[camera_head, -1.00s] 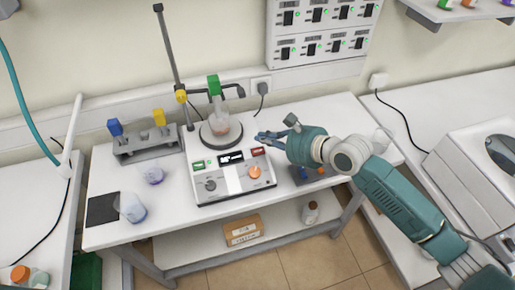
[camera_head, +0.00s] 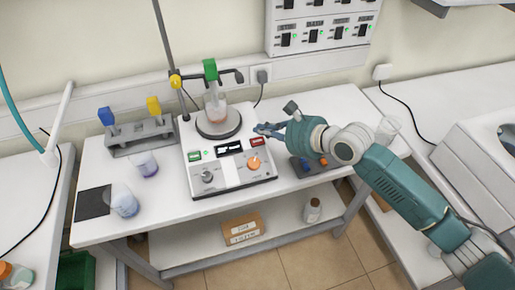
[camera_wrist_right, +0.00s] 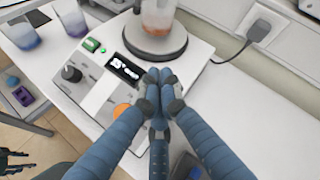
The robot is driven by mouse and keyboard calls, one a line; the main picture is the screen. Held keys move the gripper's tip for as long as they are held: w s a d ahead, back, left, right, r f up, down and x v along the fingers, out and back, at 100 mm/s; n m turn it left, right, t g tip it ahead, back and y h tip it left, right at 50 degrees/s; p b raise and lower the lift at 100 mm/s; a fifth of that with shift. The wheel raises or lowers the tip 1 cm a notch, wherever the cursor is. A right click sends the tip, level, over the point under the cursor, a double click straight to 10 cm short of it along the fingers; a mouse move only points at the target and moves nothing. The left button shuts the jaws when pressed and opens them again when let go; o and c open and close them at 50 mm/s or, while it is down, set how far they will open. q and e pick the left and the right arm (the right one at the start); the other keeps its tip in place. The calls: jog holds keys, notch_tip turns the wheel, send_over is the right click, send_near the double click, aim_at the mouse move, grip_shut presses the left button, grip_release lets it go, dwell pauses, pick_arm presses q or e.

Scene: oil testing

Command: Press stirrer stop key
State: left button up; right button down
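The stirrer (camera_head: 232,172) is a white box on the table with a round plate (camera_head: 218,124) carrying a beaker of pinkish liquid (camera_head: 215,108). Its front panel has a green key (camera_head: 194,156) at left, a dark display (camera_head: 229,147) and a red key (camera_head: 257,141) at right. An orange knob (camera_head: 254,163) sits below the red key. My right gripper (camera_head: 262,129) is by the red key, just behind it in the picture. In the right wrist view its fingers (camera_wrist_right: 160,78) are together, empty, and cover the red key's area; contact cannot be told. My left gripper is not in view.
A clamp stand (camera_head: 166,45) rises behind the stirrer. A grey rack (camera_head: 140,138) and beakers (camera_head: 144,164) stand to its left. A small tray with knobs (camera_head: 312,166) lies under my right forearm. The table is clear behind my right gripper.

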aim_at(257, 141)
jog(key=shift+w+a+f+b, duration=0.1)
jog(key=shift+w+f+b, duration=0.05)
jog(key=shift+f+b, duration=0.45)
jog(key=shift+w+f+b, duration=0.1)
jog(key=shift+f+b, duration=0.45)
jog(key=shift+w+a+f, duration=0.1)
jog(key=shift+w+f, duration=0.15)
jog(key=shift+f, duration=0.25)
jog(key=shift+w+a+f, duration=0.1)
jog(key=shift+w+f, duration=0.1)
jog(key=shift+f, duration=0.3)
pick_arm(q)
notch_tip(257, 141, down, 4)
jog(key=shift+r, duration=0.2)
pick_arm(e)
jog(key=shift+f, duration=0.15)
jog(key=shift+w+f, duration=0.1)
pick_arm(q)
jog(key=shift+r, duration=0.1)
pick_arm(e)
jog(key=shift+f, duration=0.15)
jog(key=shift+w+f, duration=0.15)
jog(key=shift+f, duration=0.25)
pick_arm(q)
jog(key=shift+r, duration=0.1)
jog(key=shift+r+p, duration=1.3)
jog(key=shift+p, duration=0.1)
pick_arm(e)
jog(key=shift+s+r, duration=0.25)
jog(key=shift+r, duration=0.55)
